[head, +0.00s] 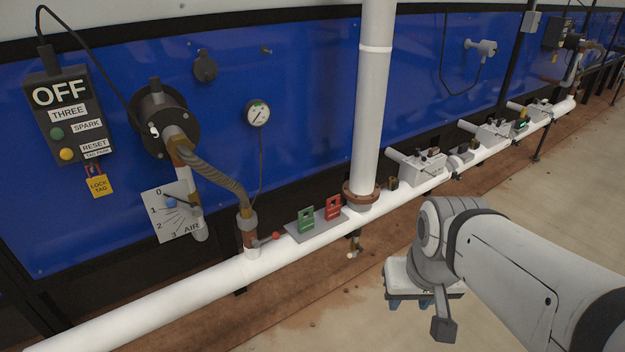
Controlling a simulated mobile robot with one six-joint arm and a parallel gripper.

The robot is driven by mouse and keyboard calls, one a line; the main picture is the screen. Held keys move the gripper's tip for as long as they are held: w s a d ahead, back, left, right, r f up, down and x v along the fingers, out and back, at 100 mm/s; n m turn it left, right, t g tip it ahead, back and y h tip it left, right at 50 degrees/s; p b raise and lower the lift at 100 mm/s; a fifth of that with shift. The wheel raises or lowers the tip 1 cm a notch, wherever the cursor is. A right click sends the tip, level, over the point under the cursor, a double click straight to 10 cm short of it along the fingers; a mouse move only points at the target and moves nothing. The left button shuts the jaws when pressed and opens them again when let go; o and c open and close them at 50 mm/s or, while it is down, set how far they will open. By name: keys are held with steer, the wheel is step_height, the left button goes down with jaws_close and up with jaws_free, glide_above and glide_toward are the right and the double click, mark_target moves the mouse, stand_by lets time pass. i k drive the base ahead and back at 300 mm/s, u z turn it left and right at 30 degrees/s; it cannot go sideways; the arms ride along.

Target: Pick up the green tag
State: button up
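The green tag (306,219) stands upright on a grey plate (318,228) on top of the long white pipe, near the middle of the head view. A red tag (333,208) of similar shape stands just to its right on the same plate. My gripper (410,303) hangs at the lower right, below my wrist, well apart from both tags. Its fingertips are small and partly hidden by my wrist, so I cannot tell if it is open or shut. I see nothing held in it.
A thick white vertical pipe (374,110) rises right beside the red tag. A control box (57,115) hangs on the blue wall. Floor space between the pipe and my gripper is clear.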

mark_target(306, 224)
steer(key=i, duration=0.95)
steer(key=u, duration=0.05)
